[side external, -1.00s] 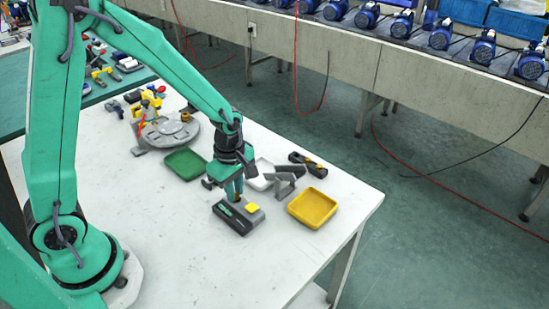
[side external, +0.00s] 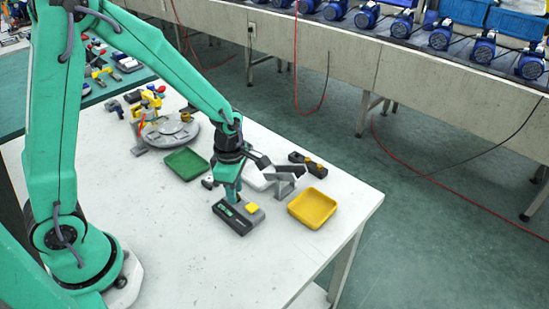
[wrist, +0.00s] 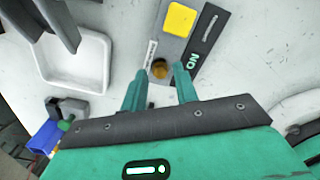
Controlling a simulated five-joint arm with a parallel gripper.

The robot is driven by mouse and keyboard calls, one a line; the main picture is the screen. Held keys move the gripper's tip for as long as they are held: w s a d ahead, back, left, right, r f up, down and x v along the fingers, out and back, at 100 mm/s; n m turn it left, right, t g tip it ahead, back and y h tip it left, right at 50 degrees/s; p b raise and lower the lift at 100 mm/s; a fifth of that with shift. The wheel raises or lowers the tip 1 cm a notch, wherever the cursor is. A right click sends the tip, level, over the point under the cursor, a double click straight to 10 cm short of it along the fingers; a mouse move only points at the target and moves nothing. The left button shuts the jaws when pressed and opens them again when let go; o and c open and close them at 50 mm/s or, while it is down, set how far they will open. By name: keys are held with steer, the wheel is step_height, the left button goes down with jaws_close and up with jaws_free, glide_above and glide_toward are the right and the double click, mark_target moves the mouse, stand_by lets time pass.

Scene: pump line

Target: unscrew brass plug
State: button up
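My gripper (side external: 231,197) points down over a grey and black block (side external: 232,219) with a yellow pad (side external: 252,209), near the middle of the white table. In the wrist view the block (wrist: 203,50) runs out ahead between my fingers. The brass plug (wrist: 158,71) shows as a round brass spot at the block's near end. It appears between my two fingertips (wrist: 160,73), which stand apart with a gap on each side. I cannot tell how far the tips are above or around the plug. In the side view the plug is hidden.
A green tray (side external: 185,164), a yellow tray (side external: 312,208) and a white tray (wrist: 102,60) surround the block. A grey bracket (side external: 288,174) stands close to the right. Behind are a black part with a brass knob (side external: 308,163) and a round grey turntable (side external: 172,139). The front table is clear.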

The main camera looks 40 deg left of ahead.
stand_by(0.3)
steer(key=shift+r, duration=2.25)
steer(key=shift+s+a+r+m, duration=0.15)
steer(key=shift+r+m, duration=0.55)
steer(key=shift+r, duration=0.1)
steer(key=s+a+r+m+t, duration=0.1)
steer(key=s+r+m+t, duration=0.1)
steer(key=s+r+m, duration=0.4)
steer(key=s+a+r+m+t, duration=0.2)
steer(key=s+r+m, duration=0.4)
steer(key=m, duration=1)
step_height(320, 180, up, 3)
steer(key=shift+s+r+m+t, duration=0.15)
steer(key=shift+m+t, duration=0.25)
steer(key=shift+t, duration=0.4)
